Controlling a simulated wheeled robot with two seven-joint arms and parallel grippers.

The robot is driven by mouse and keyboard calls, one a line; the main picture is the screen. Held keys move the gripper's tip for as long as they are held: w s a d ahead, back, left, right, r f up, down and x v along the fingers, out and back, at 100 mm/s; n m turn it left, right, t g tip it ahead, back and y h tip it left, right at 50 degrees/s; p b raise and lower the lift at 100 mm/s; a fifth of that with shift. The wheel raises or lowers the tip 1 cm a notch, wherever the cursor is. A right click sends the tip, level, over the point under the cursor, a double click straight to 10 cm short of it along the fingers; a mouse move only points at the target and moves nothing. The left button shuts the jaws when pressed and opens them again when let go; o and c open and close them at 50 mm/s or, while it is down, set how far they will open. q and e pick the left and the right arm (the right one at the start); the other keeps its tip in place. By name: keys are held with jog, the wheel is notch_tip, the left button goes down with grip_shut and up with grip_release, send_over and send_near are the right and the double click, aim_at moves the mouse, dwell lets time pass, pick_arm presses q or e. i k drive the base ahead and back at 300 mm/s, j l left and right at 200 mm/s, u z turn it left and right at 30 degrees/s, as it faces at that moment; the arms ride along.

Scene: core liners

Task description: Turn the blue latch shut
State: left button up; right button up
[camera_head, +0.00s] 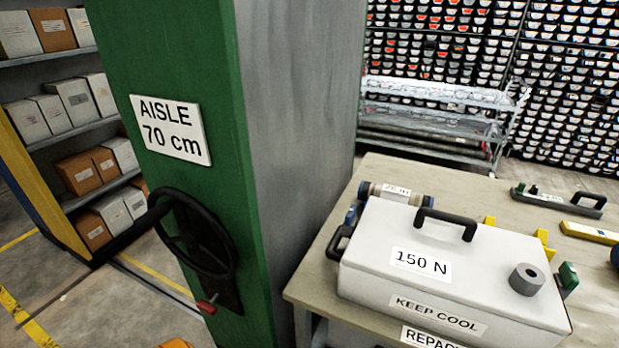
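A white box (384,276) with a closed lid stands on the workbench, labelled "150 N" and "KEEP COOL". A small blue part (352,214), which looks like the blue latch, shows at the box's left end above a black side handle (338,244). It is small and partly hidden, so I cannot tell its turn position. A green latch (568,276) is at the right end, and yellow latches (545,238) show along the back edge. The lid has a black handle (446,223). Neither of my grippers is in view.
The workbench (397,172) carries a capped tube (396,194) behind the box, a grey roll (526,279) on the lid and tools at the right. A green shelving end with a black handwheel (195,235) stands close at left. A rack trolley (430,110) stands behind.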

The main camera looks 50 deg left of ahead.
aim_at(351, 213)
jog(key=u, duration=1.1)
jog(key=l+z, duration=0.2)
jog(key=k+j, duration=0.05)
